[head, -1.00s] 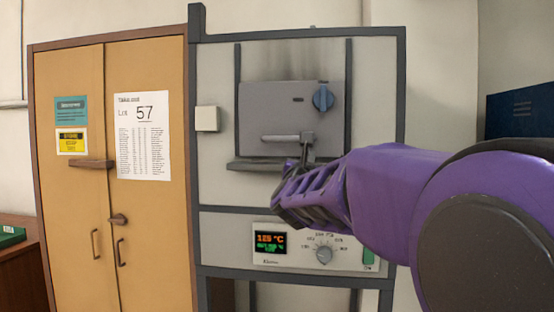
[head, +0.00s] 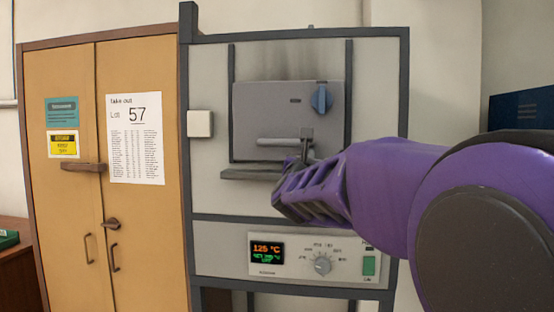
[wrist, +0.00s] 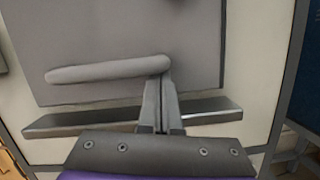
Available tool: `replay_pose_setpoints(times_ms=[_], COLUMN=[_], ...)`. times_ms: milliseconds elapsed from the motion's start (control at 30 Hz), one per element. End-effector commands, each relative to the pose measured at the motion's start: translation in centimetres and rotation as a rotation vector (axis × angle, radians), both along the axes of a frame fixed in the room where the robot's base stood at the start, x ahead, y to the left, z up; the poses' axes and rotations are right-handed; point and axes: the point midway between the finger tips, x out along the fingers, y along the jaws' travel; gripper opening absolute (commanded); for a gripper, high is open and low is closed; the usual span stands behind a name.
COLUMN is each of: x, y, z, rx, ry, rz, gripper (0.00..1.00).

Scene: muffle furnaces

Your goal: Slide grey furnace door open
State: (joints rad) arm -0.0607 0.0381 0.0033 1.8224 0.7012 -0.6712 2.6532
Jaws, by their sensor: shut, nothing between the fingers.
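The grey furnace door (head: 262,110) is a flat panel between two dark upright rails, with a blue knob (head: 322,98) at its upper right. A narrow strip shows between its lower edge and the ledge below; the chamber opening is not seen. Its grey horizontal bar handle (head: 275,142) sits low on the door and also shows in the wrist view (wrist: 95,73). My gripper (head: 306,143) is shut and empty at the handle's right end. In the wrist view my fingertips (wrist: 161,82) are just under that end; I cannot tell whether they touch it.
A dark ledge (head: 238,174) juts out below the door. A control panel (head: 335,268) with a lit display reading 125 °C is lower down. A tan cabinet (head: 70,200) stands left, and a dark blue box (head: 520,108) is at right. The furnace front above the door is clear.

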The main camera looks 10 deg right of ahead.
Motion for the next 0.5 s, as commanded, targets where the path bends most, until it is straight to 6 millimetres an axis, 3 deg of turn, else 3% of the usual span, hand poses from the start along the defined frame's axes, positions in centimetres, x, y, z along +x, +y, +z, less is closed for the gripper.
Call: replay_pose_setpoints(times_ms=[33,300,500], x=[-0.1,-0.2,-0.2], y=[0.0,0.0,0.0], z=[1.7,9.0,13.0], rx=[0.001,0.001,0.000], ry=[-0.013,-0.015,-0.013], rz=[-0.001,0.000,-0.001], gripper=[0.00,0.00,0.00])
